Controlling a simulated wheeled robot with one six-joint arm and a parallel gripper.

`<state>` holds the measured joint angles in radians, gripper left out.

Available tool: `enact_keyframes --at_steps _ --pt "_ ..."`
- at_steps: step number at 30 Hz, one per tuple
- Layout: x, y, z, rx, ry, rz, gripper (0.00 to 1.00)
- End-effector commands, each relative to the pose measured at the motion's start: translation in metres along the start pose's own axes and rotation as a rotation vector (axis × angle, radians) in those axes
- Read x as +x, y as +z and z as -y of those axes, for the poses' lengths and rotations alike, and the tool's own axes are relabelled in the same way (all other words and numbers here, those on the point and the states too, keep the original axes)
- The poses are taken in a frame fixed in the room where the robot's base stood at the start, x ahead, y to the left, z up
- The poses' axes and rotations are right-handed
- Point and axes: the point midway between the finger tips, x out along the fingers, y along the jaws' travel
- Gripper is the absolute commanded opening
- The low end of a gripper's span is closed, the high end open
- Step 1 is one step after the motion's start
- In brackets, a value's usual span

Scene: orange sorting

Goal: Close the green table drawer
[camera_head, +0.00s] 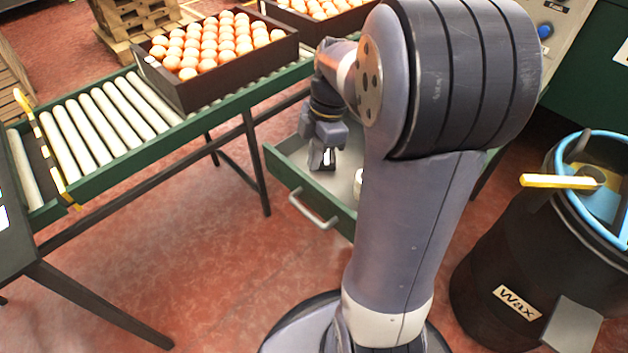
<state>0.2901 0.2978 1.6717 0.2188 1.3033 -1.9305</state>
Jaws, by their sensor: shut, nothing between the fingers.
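The green table drawer (283,172) stands pulled out below the conveyor table, with its grey inside showing. Its pale bar handle (312,214) is on the front face. My gripper (322,160) is over the drawer's inside, behind the front panel, pointing down. Its fingers are shut with nothing between them. It is apart from the handle; I cannot tell whether it touches the drawer. A small white round thing (358,186) lies in the drawer, partly hidden by my arm. My arm hides the drawer's right part.
A dark crate of oranges (222,88) sits on the roller conveyor (100,122), with another crate (318,28) behind. A black wax barrel (500,262) with a blue rim stands at the right. The red floor in front of the drawer is clear at left.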

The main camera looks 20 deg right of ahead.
Motion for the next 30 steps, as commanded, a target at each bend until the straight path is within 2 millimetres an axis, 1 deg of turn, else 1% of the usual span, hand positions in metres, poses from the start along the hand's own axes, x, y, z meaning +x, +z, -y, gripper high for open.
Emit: enact_keyframes --at_steps 3,6,10,13,17,24,28,30 --pt "-0.006 -0.008 0.006 -0.169 -0.025 -0.042 0.0" --pt "-0.008 -0.012 0.01 -0.271 -0.037 -0.069 0.0" --pt "-0.008 -0.015 0.012 -0.337 -0.043 -0.087 0.0" --pt "-0.001 -0.015 0.013 -0.35 -0.045 -0.09 0.0" --pt "0.019 -0.016 0.014 -0.349 -0.046 -0.09 0.0" --pt "0.072 -0.02 0.017 -0.347 -0.047 -0.09 0.0" --pt "0.098 -0.022 0.019 -0.346 -0.047 -0.09 0.0" --pt "0.091 -0.01 0.013 -0.343 -0.04 -0.088 0.0"
